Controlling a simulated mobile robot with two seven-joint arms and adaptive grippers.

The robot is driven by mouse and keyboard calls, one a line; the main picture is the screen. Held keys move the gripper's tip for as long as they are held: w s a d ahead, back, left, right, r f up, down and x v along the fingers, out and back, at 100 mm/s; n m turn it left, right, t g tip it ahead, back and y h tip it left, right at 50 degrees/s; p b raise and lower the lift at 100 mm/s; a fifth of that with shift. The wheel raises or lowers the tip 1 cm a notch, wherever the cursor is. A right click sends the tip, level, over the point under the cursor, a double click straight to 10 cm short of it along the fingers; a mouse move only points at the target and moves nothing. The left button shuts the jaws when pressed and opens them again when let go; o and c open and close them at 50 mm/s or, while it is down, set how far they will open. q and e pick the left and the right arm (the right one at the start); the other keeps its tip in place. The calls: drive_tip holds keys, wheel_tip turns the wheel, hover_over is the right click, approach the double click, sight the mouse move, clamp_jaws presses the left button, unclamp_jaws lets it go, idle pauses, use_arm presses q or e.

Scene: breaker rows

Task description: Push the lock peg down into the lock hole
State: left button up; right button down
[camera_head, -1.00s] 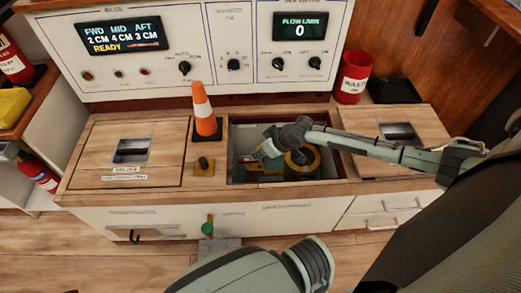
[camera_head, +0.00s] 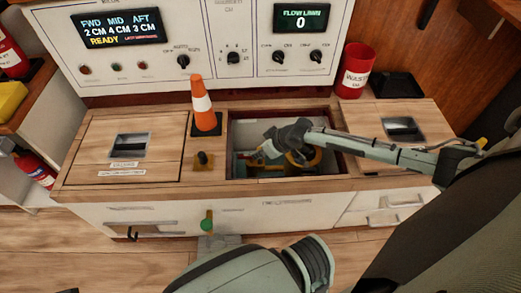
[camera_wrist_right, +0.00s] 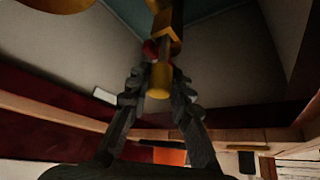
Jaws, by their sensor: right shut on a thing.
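A small black-topped peg (camera_head: 203,159), which looks like the lock peg, stands upright on a yellow plate (camera_head: 203,166) left of the open bay (camera_head: 233,130). I cannot make out the lock hole. My right gripper (camera_head: 268,149) reaches into the bay from the right. In the right wrist view its fingers (camera_wrist_right: 158,80) are shut on a yellow rod-like part (camera_wrist_right: 159,82) with a red piece (camera_wrist_right: 151,49) behind it. I cannot tell exactly what this part is. The peg stands apart from my right gripper.
An orange cone (camera_head: 204,108) stands behind the peg. A closed hatch (camera_head: 100,150) lies to the left and another (camera_head: 425,117) to the right. A green knob (camera_head: 207,224) projects at the cabinet front.

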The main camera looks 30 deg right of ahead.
drive_tip(key=shift+f+b, duration=0.45)
drive_tip(key=shift+f, duration=0.35)
drive_tip(key=c, duration=1.3)
unclamp_jaws()
drive_tip(key=shift+r, duration=0.1)
drive_tip(key=v, duration=1.2)
